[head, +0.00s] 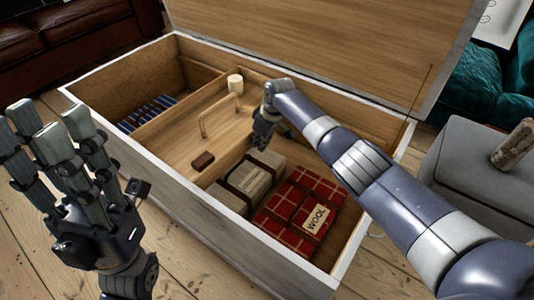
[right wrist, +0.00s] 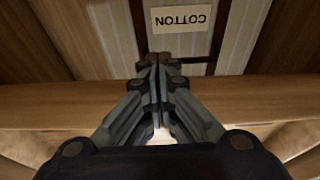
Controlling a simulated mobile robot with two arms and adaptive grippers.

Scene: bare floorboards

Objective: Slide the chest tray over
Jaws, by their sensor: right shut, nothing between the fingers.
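The open chest (head: 215,225) holds a pale wooden tray (head: 182,143) with a bent wooden handle, a small dark brown block and a cream cylindrical piece on it. My right gripper (head: 262,140) is shut and empty, reaching down inside the chest by the tray's right side. In the right wrist view the closed fingers (right wrist: 160,65) overlap a wooden rail (right wrist: 260,90), likely the tray's side wall; contact cannot be told. Beyond it lies a grey striped bundle labelled COTTON (right wrist: 230,40). My left gripper (head: 45,115) is open and empty, raised in front of the chest's left side.
A red plaid package (head: 290,212) lies at the chest's right end beside the grey bundle (head: 248,180). A blue striped item (head: 147,112) lies in the left end. The raised lid (head: 330,40) stands behind. A grey padded seat (head: 465,165) is at the right.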

